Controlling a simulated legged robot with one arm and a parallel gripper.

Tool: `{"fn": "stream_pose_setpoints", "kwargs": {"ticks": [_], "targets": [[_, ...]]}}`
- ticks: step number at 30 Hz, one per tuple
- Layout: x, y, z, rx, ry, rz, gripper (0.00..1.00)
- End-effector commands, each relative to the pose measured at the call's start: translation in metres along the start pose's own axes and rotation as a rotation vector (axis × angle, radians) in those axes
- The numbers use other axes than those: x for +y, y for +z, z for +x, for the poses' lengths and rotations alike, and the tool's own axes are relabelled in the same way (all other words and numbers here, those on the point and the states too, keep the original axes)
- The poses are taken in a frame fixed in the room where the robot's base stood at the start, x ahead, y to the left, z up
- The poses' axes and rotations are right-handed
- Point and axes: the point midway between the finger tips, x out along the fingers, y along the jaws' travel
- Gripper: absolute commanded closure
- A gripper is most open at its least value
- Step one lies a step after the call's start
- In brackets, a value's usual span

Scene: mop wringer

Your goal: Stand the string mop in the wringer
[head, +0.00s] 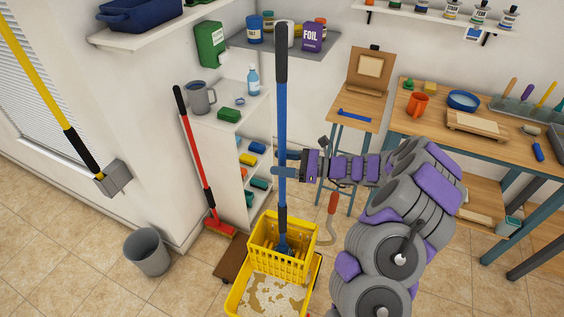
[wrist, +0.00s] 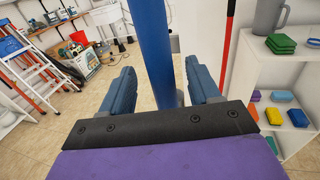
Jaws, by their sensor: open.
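The string mop (head: 281,130) stands upright with a blue pole and black grip sections. Its lower end is inside the yellow wringer (head: 305,238), and its strings are mostly hidden by the basket walls. The wringer sits on a yellow bucket (head: 236,300) holding murky water. My gripper (head: 284,163) is at the middle of the pole, coming from the right. In the wrist view, the blue pole (wrist: 154,50) stands between the two open blue fingers of my gripper (wrist: 160,88). I cannot tell whether either finger touches it.
A white shelf unit (head: 215,135) with sponges and a red broom (head: 195,150) stand left of the mop. A grey bin (head: 147,252) is on the floor at left. A wooden workbench (head: 475,130) and easel table (head: 352,108) stand to the right. Tiled floor is clear at lower left.

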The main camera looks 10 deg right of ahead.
Motion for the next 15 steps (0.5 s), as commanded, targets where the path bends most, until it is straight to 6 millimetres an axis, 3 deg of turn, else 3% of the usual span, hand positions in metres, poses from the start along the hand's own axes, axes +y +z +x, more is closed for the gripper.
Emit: {"fn": "stream_pose_setpoints", "kwargs": {"ticks": [5,15], "targets": [[-0.002,0.001,-0.021,0.002,-0.006,0.000,0.38],[-0.002,0.001,-0.095,0.001,-0.007,0.001,0.38]]}}
